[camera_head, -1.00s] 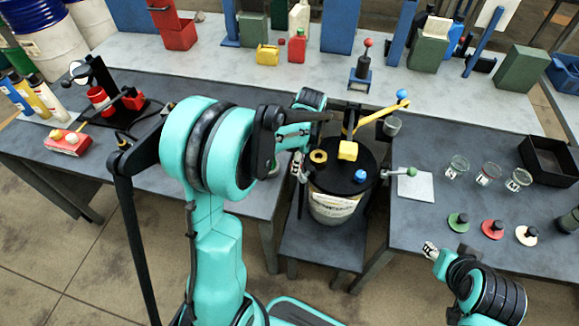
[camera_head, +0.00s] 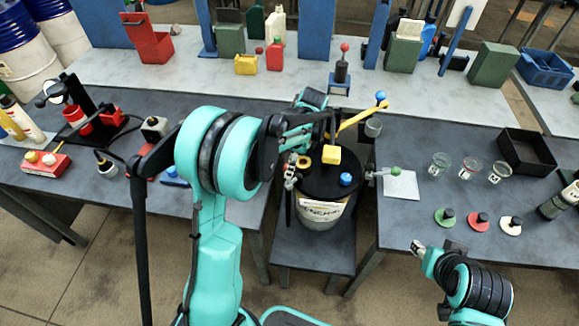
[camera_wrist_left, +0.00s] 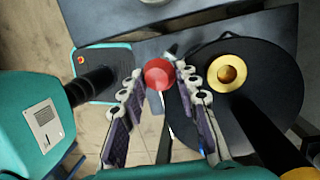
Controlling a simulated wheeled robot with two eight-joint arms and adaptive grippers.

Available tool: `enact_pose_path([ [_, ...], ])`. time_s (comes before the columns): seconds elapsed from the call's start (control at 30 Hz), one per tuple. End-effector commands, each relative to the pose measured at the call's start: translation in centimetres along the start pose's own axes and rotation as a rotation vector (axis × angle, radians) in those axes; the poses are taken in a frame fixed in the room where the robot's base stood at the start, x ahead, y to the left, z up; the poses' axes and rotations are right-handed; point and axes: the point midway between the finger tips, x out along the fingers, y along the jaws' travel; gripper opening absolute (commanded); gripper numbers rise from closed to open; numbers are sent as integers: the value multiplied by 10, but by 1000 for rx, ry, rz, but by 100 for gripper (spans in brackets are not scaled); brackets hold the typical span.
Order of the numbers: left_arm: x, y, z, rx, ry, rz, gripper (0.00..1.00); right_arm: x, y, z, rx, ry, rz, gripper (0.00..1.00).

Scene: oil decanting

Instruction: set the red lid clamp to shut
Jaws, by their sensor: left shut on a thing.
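The red lid clamp's round knob (camera_wrist_left: 159,73) shows at the lid's edge in the left wrist view. My left gripper (camera_head: 290,182) is at the drum's left edge. In the wrist view my left gripper (camera_wrist_left: 160,80) has its fingertips on both sides of the red knob and is shut on it. In the head view the gripper hides the knob. My right gripper (camera_head: 418,248) is away at the lower right; its finger opening is too small to tell.
The lid carries a yellow ring (camera_head: 303,162), a yellow block (camera_head: 331,154) and a blue knob (camera_head: 346,179). A yellow lever with a blue ball (camera_head: 380,96) rises behind. A green-handled arm (camera_head: 395,171) sticks out right. Glass jars (camera_head: 470,170) stand on the right table.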

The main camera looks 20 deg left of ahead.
Motion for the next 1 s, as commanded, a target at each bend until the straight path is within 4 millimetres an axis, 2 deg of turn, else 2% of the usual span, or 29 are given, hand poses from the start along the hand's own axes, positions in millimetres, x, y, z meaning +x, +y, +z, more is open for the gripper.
enact_pose_path([
  [0.03, -3, -8, -3, 5, 5, -21, 0, 0, 0, 0, 0, 0, 0, 40],
  [0.1, -3, -8, -3, 5, 5, -21, 0, -1, 0, 0, 0, 0, 0, 40],
  [0.13, -3, -8, -4, 5, 5, -21, 34, -1, 0, 0, 0, 0, 0, 40],
  [0.2, -3, -7, -3, 5, 6, -20, 52, -1, 0, 0, 0, 0, 0, 40],
  [0.77, -3, -4, -1, 2, 3, -15, 52, 0, 0, 0, 0, 0, 0, 40],
  [0.87, -10, -4, -1, 2, 3, -15, 52, 0, 0, 0, 0, 0, 0, 40],
  [1.0, -34, -4, -1, 2, 3, -15, 52, 0, 0, 0, 0, 0, 0, 40],
])
